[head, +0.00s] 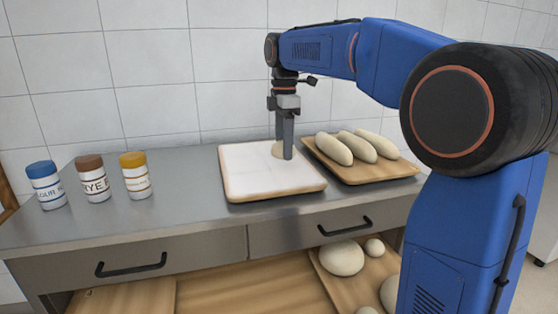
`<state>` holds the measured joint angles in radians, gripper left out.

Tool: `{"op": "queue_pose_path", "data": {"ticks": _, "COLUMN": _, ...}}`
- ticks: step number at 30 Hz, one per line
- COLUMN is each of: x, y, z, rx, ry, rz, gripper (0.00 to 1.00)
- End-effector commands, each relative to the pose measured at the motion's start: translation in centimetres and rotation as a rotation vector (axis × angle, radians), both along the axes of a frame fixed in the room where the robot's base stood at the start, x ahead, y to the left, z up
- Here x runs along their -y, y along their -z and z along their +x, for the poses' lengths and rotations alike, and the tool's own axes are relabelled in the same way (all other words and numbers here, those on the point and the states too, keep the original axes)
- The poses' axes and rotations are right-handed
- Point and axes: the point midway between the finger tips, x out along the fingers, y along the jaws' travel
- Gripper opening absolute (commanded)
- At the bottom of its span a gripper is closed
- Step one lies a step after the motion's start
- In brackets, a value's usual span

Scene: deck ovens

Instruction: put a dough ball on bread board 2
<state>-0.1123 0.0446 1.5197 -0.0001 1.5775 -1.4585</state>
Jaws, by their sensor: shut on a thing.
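My gripper (284,152) points straight down over the back part of a wooden board with a white, floury top (265,178). It is shut on a pale dough ball (276,149), which is partly hidden behind the fingers. The ball is at or just above the board's surface; I cannot tell whether it touches. A second wooden board (375,179) to the right holds three long pale loaves (358,146). No number shows on either board, so I cannot tell which is bread board 2.
Three jars with blue (46,187), brown (93,180) and yellow (135,175) lids stand at the left of the steel counter (180,200). Below, a shelf board carries several dough balls, including a large one (341,258). The counter between jars and white-topped board is clear. A tiled wall stands behind.

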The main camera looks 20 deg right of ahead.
Motion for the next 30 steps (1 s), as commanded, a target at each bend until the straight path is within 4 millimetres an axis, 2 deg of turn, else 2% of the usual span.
{"op": "queue_pose_path", "data": {"ticks": 7, "x": 0.0, "y": 1.6, "z": 0.0, "rx": -0.001, "ry": 0.000, "rz": 0.000, "gripper": 0.28}}
{"op": "queue_pose_path", "data": {"ticks": 15, "x": 0.0, "y": 4.8, "z": 0.0, "rx": -0.001, "ry": 0.000, "rz": 0.000, "gripper": 0.28}}
{"op": "queue_pose_path", "data": {"ticks": 26, "x": 0.0, "y": 5.1, "z": 0.0, "rx": 0.001, "ry": 0.000, "rz": 0.000, "gripper": 0.28}}
{"op": "queue_pose_path", "data": {"ticks": 27, "x": 0.0, "y": 5.1, "z": 0.0, "rx": 0.001, "ry": 0.000, "rz": 0.000, "gripper": 0.55}}
{"op": "queue_pose_path", "data": {"ticks": 29, "x": 0.0, "y": 5.1, "z": 0.0, "rx": 0.001, "ry": 0.000, "rz": 0.000, "gripper": 0.69}}
{"op": "queue_pose_path", "data": {"ticks": 30, "x": 0.0, "y": 5.1, "z": 0.0, "rx": 0.001, "ry": 0.000, "rz": 0.000, "gripper": 0.69}}
